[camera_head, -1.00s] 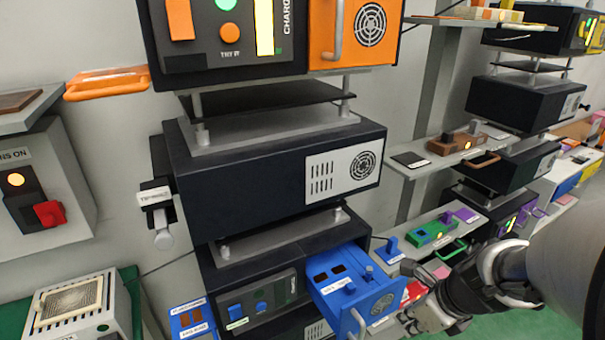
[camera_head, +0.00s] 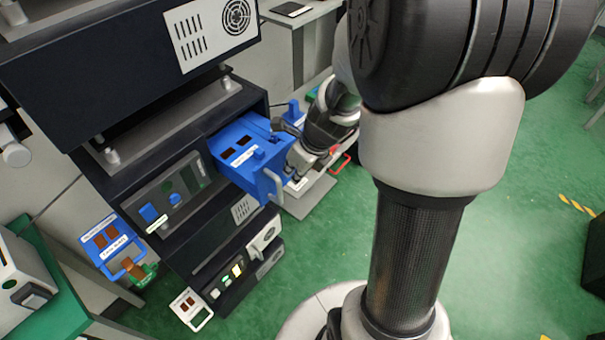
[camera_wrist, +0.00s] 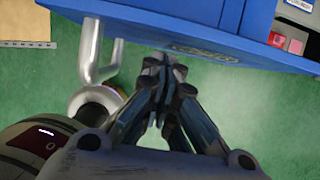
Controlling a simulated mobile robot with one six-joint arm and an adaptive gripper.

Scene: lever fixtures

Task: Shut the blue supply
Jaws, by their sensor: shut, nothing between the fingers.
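The blue supply (camera_head: 232,140) is a blue drawer-like unit sticking out of a dark rack housing, with dark windows, a small blue knob on top and a pale handle (camera_head: 275,187) on its front. My gripper (camera_head: 294,163) is beside the front, to the right of the handle. In the wrist view my gripper (camera_wrist: 163,66) is shut and empty, its tips close to the front face; contact cannot be told.
A dark panel with blue and green controls (camera_head: 172,190) is left of the supply. A dark unit (camera_head: 245,265) with a lit switch sits below. A blue-framed panel (camera_head: 110,243) is at lower left. Shelves with small items lie behind my gripper. Green floor is open at right.

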